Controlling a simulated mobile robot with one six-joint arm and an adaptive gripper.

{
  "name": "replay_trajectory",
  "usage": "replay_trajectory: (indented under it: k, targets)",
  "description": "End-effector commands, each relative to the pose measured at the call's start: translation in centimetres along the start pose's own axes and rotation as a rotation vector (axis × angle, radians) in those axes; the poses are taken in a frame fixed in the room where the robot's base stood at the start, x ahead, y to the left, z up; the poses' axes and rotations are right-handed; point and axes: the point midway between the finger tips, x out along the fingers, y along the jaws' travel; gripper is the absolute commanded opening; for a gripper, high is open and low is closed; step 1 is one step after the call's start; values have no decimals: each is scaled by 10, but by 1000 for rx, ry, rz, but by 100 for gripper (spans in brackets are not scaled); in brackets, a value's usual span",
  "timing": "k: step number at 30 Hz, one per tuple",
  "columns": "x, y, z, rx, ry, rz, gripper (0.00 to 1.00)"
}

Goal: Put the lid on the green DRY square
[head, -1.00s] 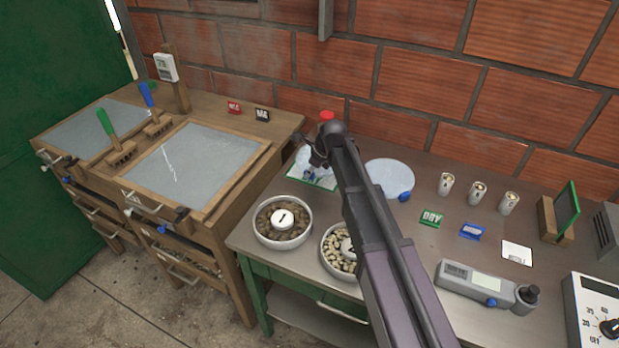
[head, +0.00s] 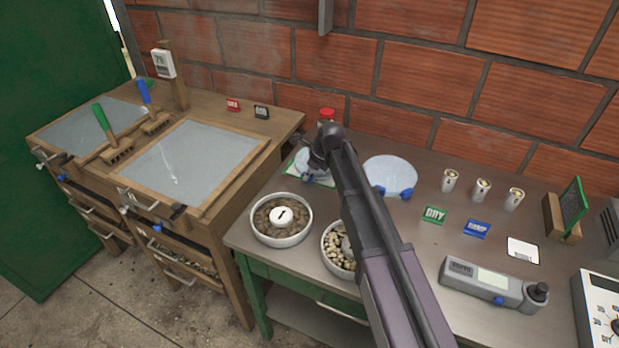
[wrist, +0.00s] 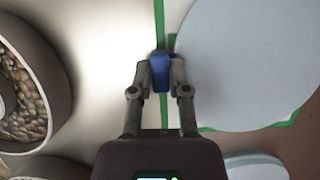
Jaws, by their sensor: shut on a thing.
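My gripper (wrist: 160,75) is shut on a blue tab (wrist: 159,62) at the edge of a pale, round lid (wrist: 245,60), which fills the upper right of the wrist view. Green outline strips (wrist: 159,20) show beside and below the lid, so it lies over or on a green-edged square. I cannot tell whether it touches the surface. In the head view the held lid (head: 307,157) is at the back left of the steel table, partly hidden by my arm. A green DRY card (head: 433,215) stands farther right.
A second pale disc (head: 390,172) with blue tabs lies right of my arm. A red-capped container (head: 326,116) is behind my gripper. Small cups (head: 482,189) and a grey meter (head: 490,285) are at right.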

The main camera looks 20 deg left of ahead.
Motion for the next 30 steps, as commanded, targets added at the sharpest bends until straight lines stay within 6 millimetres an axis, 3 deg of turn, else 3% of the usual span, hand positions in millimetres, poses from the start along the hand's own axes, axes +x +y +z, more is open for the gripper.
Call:
replay_trajectory:
  k: [12,13,16,30]
  targets:
    - [2,0,-1,-1,0,0,0]
    - [2,0,-1,0,0,0,25]
    - [2,0,0,0,0,0,55]
    - [0,0,0,0,0,0,57]
